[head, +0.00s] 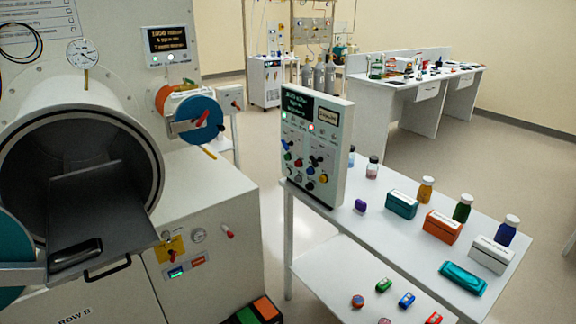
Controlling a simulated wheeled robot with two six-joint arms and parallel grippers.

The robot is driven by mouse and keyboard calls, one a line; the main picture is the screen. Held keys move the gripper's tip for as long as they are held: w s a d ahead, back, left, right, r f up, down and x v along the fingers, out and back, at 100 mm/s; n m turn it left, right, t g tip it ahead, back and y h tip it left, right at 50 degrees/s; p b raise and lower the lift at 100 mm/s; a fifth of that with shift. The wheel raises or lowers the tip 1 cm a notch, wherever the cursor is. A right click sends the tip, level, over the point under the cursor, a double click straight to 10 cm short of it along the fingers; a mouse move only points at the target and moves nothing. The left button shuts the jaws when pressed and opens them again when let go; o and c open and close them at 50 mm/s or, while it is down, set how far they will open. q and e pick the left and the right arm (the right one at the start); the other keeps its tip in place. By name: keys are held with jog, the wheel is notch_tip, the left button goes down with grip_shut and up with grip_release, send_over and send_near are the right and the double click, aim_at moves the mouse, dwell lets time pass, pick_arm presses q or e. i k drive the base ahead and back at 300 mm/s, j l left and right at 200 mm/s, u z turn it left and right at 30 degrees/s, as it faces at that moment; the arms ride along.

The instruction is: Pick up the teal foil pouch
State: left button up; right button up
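The teal foil pouch (463,278) lies flat near the front right of the white table (340,222), in front of a white box (491,255). It looks shiny, with crimped ends, and nothing covers it. A teal box (401,204) of similar colour stands further back on the same table. Neither of my grippers shows in the head view.
An orange box (441,226), a green bottle (462,208) and a blue bottle (506,230) stand behind the pouch. A control panel (317,145) rises at the table's left end. A lower shelf (330,270) holds several small items. The open chamber (75,150) with its dark tray (100,215) is at left.

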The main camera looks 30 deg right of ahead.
aim_at(451, 271)
jog(key=l+u, duration=0.1)
jog(key=l, duration=0.4)
jog(key=k+l+u, duration=0.15)
jog(key=l, duration=0.4)
jog(key=l+u, duration=0.1)
jog(key=l, duration=0.4)
jog(key=k+l+u, duration=0.1)
jog(key=l, duration=0.4)
jog(key=k, duration=0.1)
